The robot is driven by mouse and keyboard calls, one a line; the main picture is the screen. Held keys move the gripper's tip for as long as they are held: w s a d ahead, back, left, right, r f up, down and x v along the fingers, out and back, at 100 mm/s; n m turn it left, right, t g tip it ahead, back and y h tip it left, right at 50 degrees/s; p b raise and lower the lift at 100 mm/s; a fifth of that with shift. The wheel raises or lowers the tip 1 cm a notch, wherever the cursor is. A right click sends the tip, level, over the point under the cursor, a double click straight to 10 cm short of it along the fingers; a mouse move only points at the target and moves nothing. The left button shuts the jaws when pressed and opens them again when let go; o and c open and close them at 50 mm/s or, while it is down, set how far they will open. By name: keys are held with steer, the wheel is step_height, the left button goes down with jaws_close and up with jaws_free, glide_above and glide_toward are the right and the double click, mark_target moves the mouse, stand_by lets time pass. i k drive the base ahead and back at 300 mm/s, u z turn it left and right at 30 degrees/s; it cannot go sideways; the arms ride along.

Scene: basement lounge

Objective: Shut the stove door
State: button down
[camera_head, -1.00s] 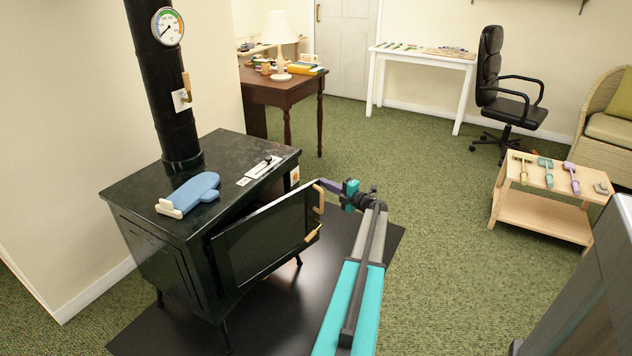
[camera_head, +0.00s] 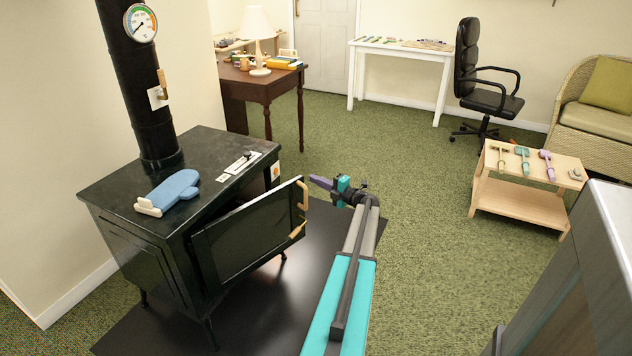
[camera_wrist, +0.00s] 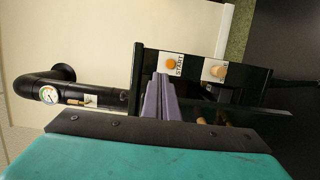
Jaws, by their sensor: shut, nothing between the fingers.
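The black stove (camera_head: 190,195) stands at the left on a dark floor plate. Its door (camera_head: 252,237) is ajar, hinged at the left, with its free right edge swung out toward me. Two wooden handles sit at that edge, an upper one (camera_head: 303,196) and a lower one (camera_head: 297,232). My gripper (camera_head: 318,182) is shut and empty. In the head view its purple fingers point left, close to the door's upper free corner; I cannot tell whether they touch it. In the wrist view the fingers (camera_wrist: 158,100) show before the stove's side (camera_wrist: 200,72) with its orange knobs.
A blue oven mitt (camera_head: 170,192) lies on the stove top, and a black stovepipe (camera_head: 140,90) rises behind it. A low wooden table (camera_head: 515,198) with tools stands at the right. Green carpet between is clear.

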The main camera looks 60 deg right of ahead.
mark_target(227, 249)
steer(key=k, duration=0.9)
